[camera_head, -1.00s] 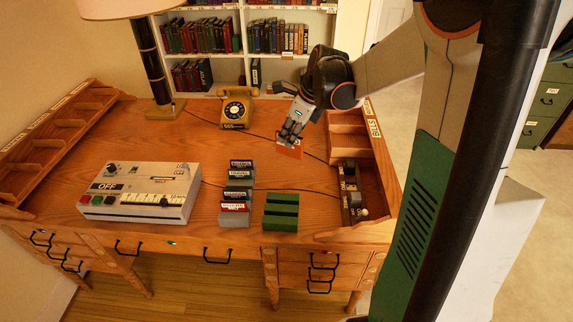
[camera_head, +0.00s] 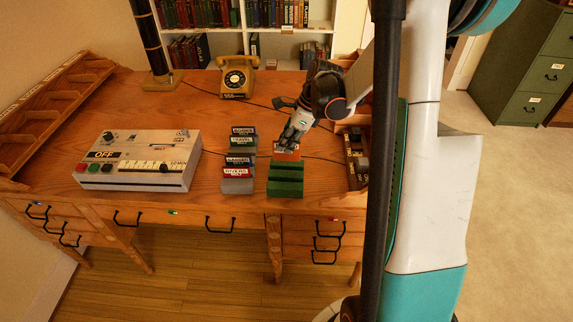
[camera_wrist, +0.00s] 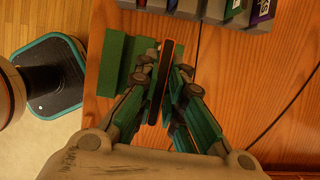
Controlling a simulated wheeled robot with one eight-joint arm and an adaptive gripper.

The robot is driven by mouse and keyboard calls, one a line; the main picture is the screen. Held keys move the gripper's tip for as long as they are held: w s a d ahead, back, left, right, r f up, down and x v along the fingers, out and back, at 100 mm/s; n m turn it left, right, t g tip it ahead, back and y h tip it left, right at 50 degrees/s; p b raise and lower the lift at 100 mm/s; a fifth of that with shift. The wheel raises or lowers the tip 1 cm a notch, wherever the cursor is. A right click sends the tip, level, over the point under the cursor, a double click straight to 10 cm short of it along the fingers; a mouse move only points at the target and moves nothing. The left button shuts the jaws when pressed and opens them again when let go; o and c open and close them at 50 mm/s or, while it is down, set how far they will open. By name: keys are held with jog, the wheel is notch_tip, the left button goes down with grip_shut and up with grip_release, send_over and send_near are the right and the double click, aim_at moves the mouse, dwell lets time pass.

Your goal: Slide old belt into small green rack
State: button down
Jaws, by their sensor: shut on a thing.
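The orange-edged, dark, flat belt (camera_head: 287,155) is between the fingers of my gripper (camera_head: 290,143), upright and thin in the wrist view (camera_wrist: 160,78). My gripper is shut on it, and it also shows in the wrist view (camera_wrist: 164,85). The small green rack (camera_head: 285,187), with its dark slots, stands near the desk's front edge. The belt is at the rack's back end. In the wrist view the rack (camera_wrist: 115,62) lies left of the belt, and the belt overlaps its right edge. I cannot tell whether the belt is inside a slot.
A grey rack (camera_head: 238,187) with several labelled cartridges stands left of the green rack. A belt machine (camera_head: 135,165) marked OFF is farther left. A yellow telephone (camera_head: 237,78) is behind. A wooden organizer (camera_head: 355,180) stands on the right, partly hidden by my arm.

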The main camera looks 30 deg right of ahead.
aim_at(286, 160)
jog(key=shift+f+b, duration=1.1)
jog(key=shift+f, duration=2.4)
jog(key=shift+f, duration=0.2)
jog(key=c, duration=1.7)
grip_release()
jog(key=shift+r, duration=0.2)
jog(key=p+v, duration=0.4)
jog(key=v, duration=0.8)
